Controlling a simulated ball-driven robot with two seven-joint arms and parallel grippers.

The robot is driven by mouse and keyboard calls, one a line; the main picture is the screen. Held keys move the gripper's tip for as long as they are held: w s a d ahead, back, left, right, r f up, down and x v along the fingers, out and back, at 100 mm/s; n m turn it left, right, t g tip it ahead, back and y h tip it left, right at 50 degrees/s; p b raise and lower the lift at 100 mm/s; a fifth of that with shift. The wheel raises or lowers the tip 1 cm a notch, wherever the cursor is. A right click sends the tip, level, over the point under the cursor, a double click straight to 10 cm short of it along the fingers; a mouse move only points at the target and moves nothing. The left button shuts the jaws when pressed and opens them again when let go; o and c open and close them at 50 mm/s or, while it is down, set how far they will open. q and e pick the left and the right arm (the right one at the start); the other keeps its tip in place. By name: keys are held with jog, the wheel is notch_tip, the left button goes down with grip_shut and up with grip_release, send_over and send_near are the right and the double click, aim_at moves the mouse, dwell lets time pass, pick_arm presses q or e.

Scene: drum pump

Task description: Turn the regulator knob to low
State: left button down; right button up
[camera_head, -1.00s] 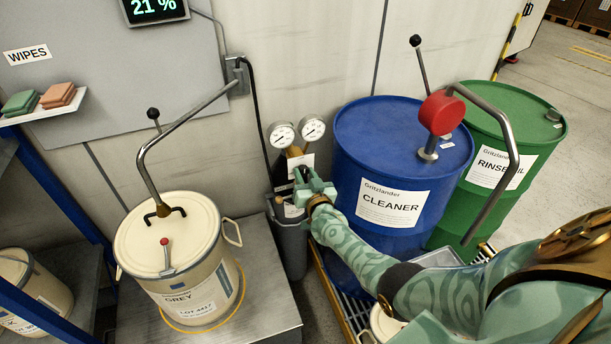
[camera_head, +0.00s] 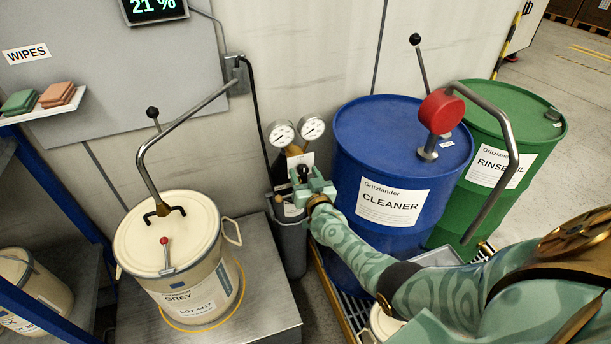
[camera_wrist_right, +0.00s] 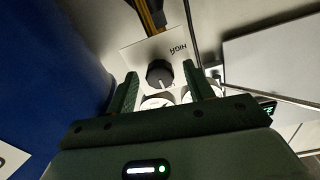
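The regulator knob (camera_wrist_right: 160,73) is a black round dial with a pale pointer line, on a white plate (camera_wrist_right: 155,50) marked "HIGH", upside down in the right wrist view. My right gripper (camera_wrist_right: 159,75) is open, with one finger on each side of the knob and a gap to each. In the head view the right gripper (camera_head: 311,184) is in front of the regulator below two round gauges (camera_head: 297,131) and covers most of it. The knob's pointer cannot be made out there. My left gripper is in neither view.
A blue CLEANER drum (camera_head: 353,162) stands close to the right of my gripper, with a green drum (camera_head: 537,135) beyond it. A grey bin (camera_head: 291,241) is below the regulator. A cream GREY pail (camera_head: 190,285) stands on a metal bench (camera_head: 268,300) at the left.

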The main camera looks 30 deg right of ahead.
jog(key=p+v, duration=0.5)
jog(key=v, duration=1.1)
jog(key=shift+s+a, duration=0.15)
jog(key=s+a+f+n+g+y, duration=0.2)
jog(key=s+a+f+g, duration=0.2)
jog(key=s+f, duration=0.45)
jog(key=s+a+f+n+g+y, duration=0.25)
jog(key=s+f+g, duration=0.2)
jog(key=f, duration=0.75)
jog(key=s+f+n+g+b, duration=0.1)
jog(key=s+f+g, duration=0.3)
jog(key=s, duration=1.1)
jog(key=s+a+f+n+g+b, duration=0.1)
jog(key=s+f+n+g, duration=0.2)
jog(key=s+f, duration=0.4)
jog(key=s+g, duration=0.1)
jog(key=s, duration=0.7)
jog(key=shift+s+a+f, duration=0.15)
jog(key=shift+a+f, duration=0.05)
jog(key=shift+f, duration=0.2)
